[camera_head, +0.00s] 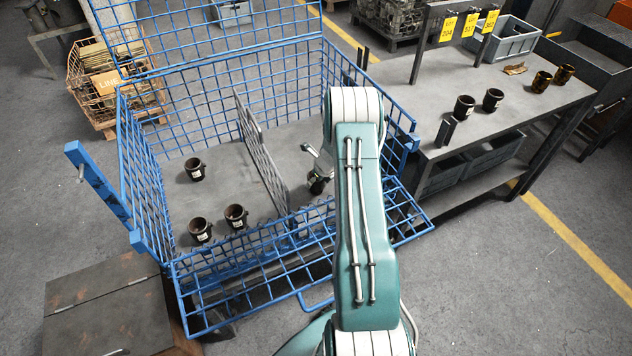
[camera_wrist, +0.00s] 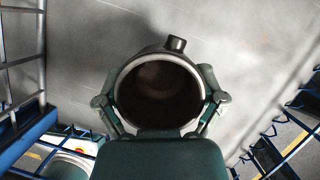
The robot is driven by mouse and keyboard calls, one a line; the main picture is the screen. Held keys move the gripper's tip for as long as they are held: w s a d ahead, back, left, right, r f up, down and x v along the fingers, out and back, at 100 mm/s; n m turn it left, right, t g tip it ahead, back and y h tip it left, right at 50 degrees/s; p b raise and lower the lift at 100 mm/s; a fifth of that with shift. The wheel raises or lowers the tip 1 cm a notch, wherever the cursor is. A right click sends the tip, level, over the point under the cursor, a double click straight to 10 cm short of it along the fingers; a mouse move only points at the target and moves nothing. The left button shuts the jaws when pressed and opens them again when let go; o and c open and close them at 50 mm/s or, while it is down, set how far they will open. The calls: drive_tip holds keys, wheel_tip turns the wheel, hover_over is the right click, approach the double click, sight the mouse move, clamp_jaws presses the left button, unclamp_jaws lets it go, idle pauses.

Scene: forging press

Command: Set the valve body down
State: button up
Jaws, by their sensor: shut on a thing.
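My gripper (camera_wrist: 160,100) is shut on a dark valve body (camera_wrist: 158,88), with one finger on each side of its round open end in the wrist view. The valve body has a short side stub pointing up in that picture. In the head view the held valve body (camera_head: 317,186) is partly hidden by my arm, low inside the right compartment of the blue wire cage (camera_head: 150,190). I cannot tell whether it touches the grey floor of the cage. Three other valve bodies (camera_head: 195,169) (camera_head: 200,231) (camera_head: 236,217) stand in the left compartment.
A grey mesh divider (camera_head: 262,155) splits the cage. The cage front is folded down. A brown box (camera_head: 110,310) stands at the lower left.

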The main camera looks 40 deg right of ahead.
drive_tip(key=shift+f, duration=0.6)
drive_tip(key=o, duration=1)
